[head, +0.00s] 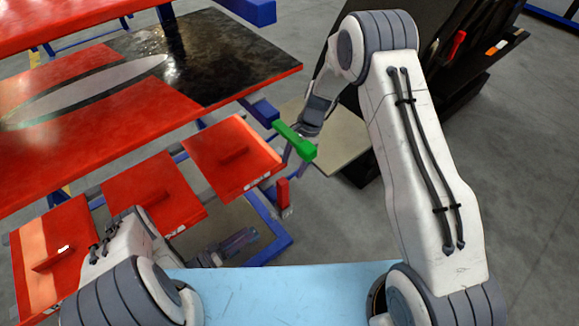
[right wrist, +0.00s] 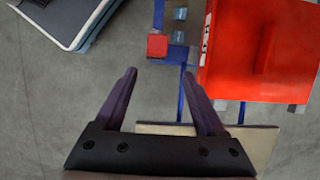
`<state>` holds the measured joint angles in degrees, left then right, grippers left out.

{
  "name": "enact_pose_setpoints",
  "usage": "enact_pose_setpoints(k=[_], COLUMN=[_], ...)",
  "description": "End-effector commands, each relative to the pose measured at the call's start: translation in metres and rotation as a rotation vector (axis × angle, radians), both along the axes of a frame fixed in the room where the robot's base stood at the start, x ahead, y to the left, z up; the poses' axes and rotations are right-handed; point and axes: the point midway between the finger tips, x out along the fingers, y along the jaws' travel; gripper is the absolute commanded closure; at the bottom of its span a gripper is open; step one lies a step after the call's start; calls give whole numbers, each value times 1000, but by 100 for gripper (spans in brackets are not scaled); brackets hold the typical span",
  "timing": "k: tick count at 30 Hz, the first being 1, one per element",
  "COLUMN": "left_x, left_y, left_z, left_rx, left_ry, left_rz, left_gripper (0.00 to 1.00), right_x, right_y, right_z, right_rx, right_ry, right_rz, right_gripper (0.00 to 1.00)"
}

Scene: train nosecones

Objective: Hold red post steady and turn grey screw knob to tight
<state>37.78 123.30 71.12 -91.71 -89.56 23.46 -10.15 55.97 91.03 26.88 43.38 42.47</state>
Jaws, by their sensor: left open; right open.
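The red post (head: 282,193) stands at the corner of a blue frame, below my right gripper in the head view. In the right wrist view, a small red square (right wrist: 157,45), which looks like its top, lies just beyond the fingertips. My right gripper (right wrist: 159,73) is open and empty; in the head view it is partly hidden behind a green bar. Small grey-blue pieces (right wrist: 179,37) sit beside the red square; I cannot tell whether one is the grey screw knob. My left gripper (head: 252,236) is open, low over the blue frame, left of the post and apart from it.
Red panels with handles (head: 234,156) line the frame beside the post. The green bar (head: 295,140) is by my right wrist. A large red and black panel (head: 150,90) is behind.

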Motion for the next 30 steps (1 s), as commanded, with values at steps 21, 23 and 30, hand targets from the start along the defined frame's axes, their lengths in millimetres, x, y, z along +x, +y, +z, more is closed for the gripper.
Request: enact_pose_setpoints(k=[21,23,30], left_x=[0,0,0], left_y=[0,0,0], left_z=[0,0,0], left_rx=[0,0,0], left_ry=[0,0,0], left_rz=[0,0,0], left_gripper=[50,50,50], right_x=[-36,-36,-38], right_y=[39,41,45], right_z=[-84,-90,-100], right_rx=[26,27,27], right_ry=[61,58,58], right_rz=[1,2,0], right_gripper=[28,28,28])
